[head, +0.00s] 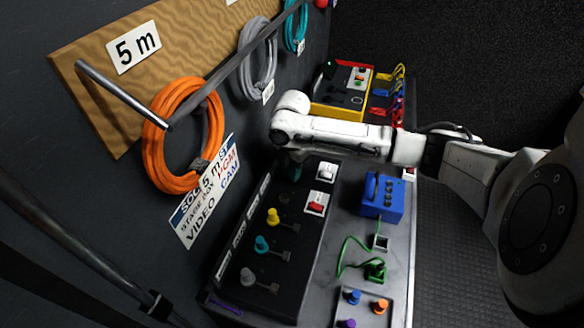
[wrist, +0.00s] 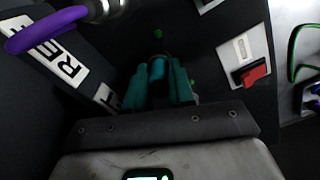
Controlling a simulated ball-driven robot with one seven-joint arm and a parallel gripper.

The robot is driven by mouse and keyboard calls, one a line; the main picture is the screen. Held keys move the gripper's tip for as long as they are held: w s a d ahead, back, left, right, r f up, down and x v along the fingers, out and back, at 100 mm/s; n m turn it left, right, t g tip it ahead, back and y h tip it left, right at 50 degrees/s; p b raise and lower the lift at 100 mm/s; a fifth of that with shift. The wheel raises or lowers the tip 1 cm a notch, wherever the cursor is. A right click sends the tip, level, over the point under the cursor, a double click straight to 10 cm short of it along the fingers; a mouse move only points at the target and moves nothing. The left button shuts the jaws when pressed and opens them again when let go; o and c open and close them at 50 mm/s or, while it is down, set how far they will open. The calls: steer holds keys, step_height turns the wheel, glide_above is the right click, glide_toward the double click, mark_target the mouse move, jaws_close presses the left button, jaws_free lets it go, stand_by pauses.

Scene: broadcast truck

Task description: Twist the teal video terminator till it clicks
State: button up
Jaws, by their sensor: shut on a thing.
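My gripper (wrist: 159,88) points down at the far end of the dark sloped panel (head: 262,262). Its two teal-green fingers are shut on the teal video terminator (wrist: 157,69), a short teal cylinder between them. Its dark end faces the black panel; whether it is fully seated is hidden. In the head view my gripper (head: 292,170) is small and shadowed under my white wrist, and the terminator cannot be made out there. A small green light (wrist: 158,34) shows on the panel just beyond the terminator.
Yellow (head: 273,216), teal (head: 261,244) and grey (head: 249,275) knobs stand along the panel. A red rocker switch (wrist: 253,76) lies right of my gripper, a purple loop (wrist: 45,28) left. A blue box (head: 383,196) and green cable (head: 346,254) are on the bench.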

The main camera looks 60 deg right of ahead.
steer(key=shift+m+p, duration=1.3)
steer(key=shift+m, duration=0.5)
steer(key=shift+m+p, duration=1.35)
steer(key=shift+m, duration=0.45)
steer(key=o, duration=1)
steer(key=shift+m, duration=0.3)
step_height(320, 180, up, 11)
steer(key=shift+f+b, duration=0.15)
steer(key=shift+b, duration=0.5)
